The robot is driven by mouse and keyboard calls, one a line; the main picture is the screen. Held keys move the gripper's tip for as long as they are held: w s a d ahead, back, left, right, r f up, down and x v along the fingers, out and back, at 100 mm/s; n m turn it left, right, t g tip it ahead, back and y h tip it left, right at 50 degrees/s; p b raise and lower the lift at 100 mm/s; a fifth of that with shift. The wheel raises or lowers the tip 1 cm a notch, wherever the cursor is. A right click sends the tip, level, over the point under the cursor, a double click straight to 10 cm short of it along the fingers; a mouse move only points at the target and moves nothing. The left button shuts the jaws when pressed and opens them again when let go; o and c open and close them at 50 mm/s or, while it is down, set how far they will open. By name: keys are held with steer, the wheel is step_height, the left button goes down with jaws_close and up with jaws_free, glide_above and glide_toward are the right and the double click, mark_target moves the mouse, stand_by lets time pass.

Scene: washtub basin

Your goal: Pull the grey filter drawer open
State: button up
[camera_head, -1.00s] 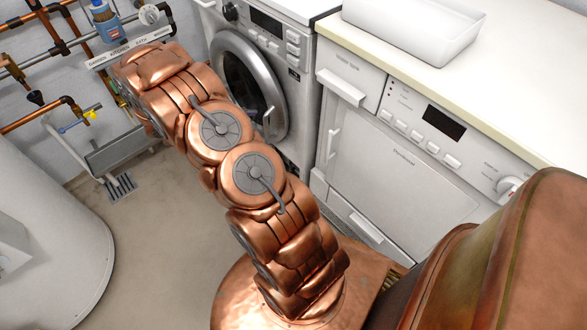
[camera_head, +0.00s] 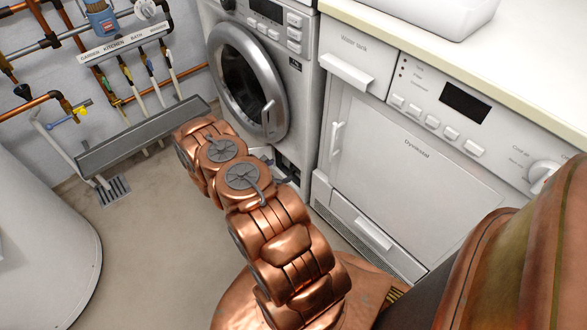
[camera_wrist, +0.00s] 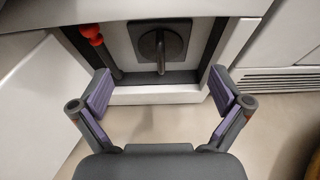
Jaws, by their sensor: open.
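In the wrist view, a dark grey square piece with an upright handle bar (camera_wrist: 160,46) sits in a recess low on a white front; I take it for the grey filter drawer. It looks pushed in. My gripper (camera_wrist: 162,85) is open and empty, its purple-padded fingers to the left and right of the handle, nearer the camera. I see no contact. In the head view, the recess low on the washing machine (camera_head: 246,80) is mostly hidden behind my arm.
A red knobbed part (camera_wrist: 92,33) sits left of the handle inside the recess. A white panel (camera_wrist: 35,115) stands at the left in the wrist view. A white dryer (camera_head: 400,160) stands right of the washer. Bare floor (camera_head: 150,240) lies left of my arm.

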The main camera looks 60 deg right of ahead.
steer(key=b+x, duration=0.2)
steer(key=x, duration=0.6)
